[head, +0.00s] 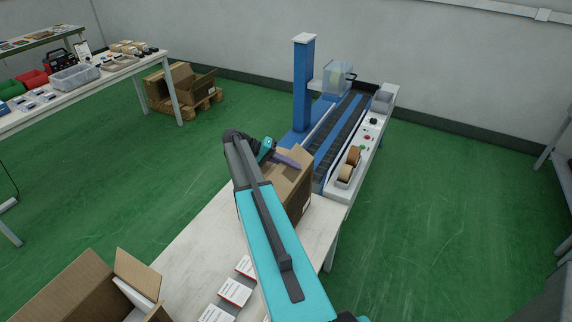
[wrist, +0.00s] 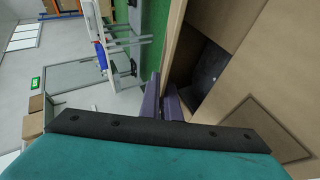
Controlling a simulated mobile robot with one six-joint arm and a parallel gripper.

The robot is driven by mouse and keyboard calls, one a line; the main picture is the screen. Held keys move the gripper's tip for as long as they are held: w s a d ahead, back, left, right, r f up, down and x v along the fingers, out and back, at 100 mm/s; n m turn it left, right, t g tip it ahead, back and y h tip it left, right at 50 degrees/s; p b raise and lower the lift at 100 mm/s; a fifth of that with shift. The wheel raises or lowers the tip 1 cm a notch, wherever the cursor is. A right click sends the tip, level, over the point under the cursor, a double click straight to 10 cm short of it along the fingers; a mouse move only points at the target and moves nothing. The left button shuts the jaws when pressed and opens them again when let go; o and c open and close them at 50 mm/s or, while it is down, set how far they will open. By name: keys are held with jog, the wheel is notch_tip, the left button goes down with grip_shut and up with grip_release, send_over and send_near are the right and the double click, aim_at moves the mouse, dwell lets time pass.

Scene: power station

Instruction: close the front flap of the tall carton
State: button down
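The tall brown carton (head: 303,196) stands at the far end of the white table, beside the conveyor machine, partly hidden behind my arm. Its top is at least partly open, with flap edges showing. My gripper (head: 288,160) is at the carton's top, its purple fingers lying over the opening. In the wrist view the fingers (wrist: 165,98) are close together with nothing clearly between them. They are beside a carton edge (wrist: 176,40), and the dark interior (wrist: 203,75) opens to their right. I cannot tell whether they touch the cardboard or which flap is the front one.
An open carton (head: 75,290) and several white boxes (head: 235,291) are on the near table (head: 200,240). The blue conveyor machine (head: 303,85) is close behind the tall carton. A side table (head: 90,80) with trays is at left. Green floor lies free between.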

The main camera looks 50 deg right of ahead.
jog(key=shift+w+f, duration=0.1)
dwell(0.4)
jog(key=c, duration=2)
grip_release()
